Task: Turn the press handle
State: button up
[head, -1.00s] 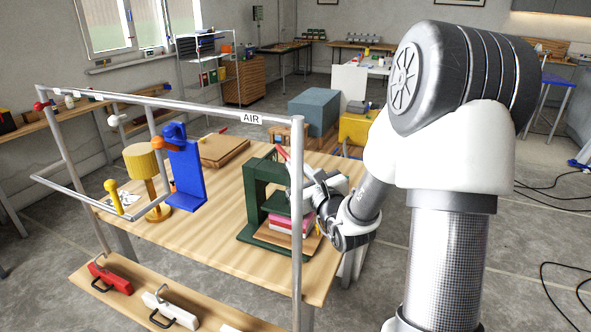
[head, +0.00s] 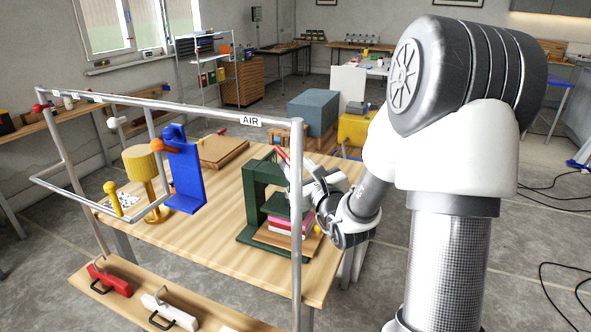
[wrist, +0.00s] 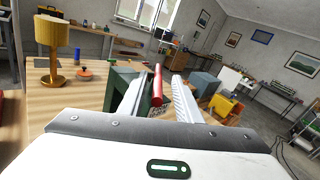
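The green press (head: 255,200) stands at the right end of the wooden table, with pink and white layers (head: 285,222) under its plate. Its red handle (head: 283,156) rises at the top right of the frame. In the wrist view the red handle (wrist: 157,85) stands between my two fingers, with a visible gap on the right side. My gripper (wrist: 160,88) is open around it and does not appear to clamp it. In the head view my gripper (head: 304,182) is beside the press on its right, partly hidden by the rack's post.
A grey pipe rack (head: 200,107) with an AIR label crosses the table's front; its right post (head: 296,270) stands before the press. A blue bracket (head: 187,180), a yellow lamp (head: 140,160) and a wooden board (head: 222,151) occupy the left and back. The tabletop's middle is clear.

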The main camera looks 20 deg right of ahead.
notch_tip(320, 180, up, 9)
jog(key=shift+f+p, duration=0.1)
jog(key=shift+p, duration=0.7)
